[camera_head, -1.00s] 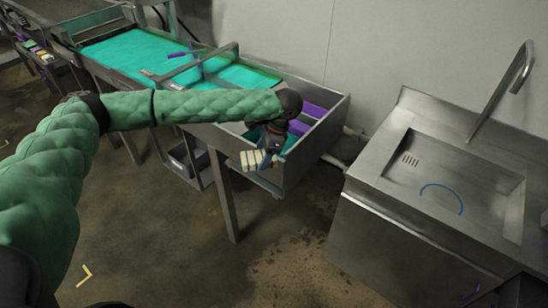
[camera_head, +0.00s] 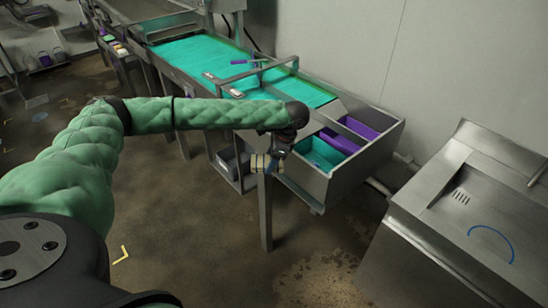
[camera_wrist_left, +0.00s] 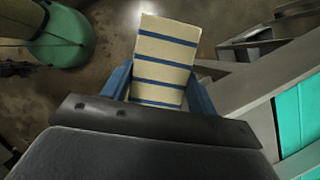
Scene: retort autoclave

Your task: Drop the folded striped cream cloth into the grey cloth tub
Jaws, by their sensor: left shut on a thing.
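The folded cream cloth with blue stripes (camera_head: 260,164) hangs in the air in my left gripper (camera_head: 273,161). In the left wrist view the cloth (camera_wrist_left: 166,55) stands out between the two blue fingers of the left gripper (camera_wrist_left: 159,80), which are shut on it. A grey tub (camera_head: 228,161), which looks like the cloth tub, sits on a low shelf under the bench, left of the gripper. The gripper and cloth are apart from it, to its right in the picture. The tub's inside is barely visible. My right gripper is not in view.
Close right of the gripper is a steel trough (camera_head: 345,176) with teal and purple bins. A bench leg (camera_head: 265,215) stands below the cloth. The teal-topped bench (camera_head: 205,62) runs behind; a steel sink (camera_head: 470,215) is at right. The floor in front is open.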

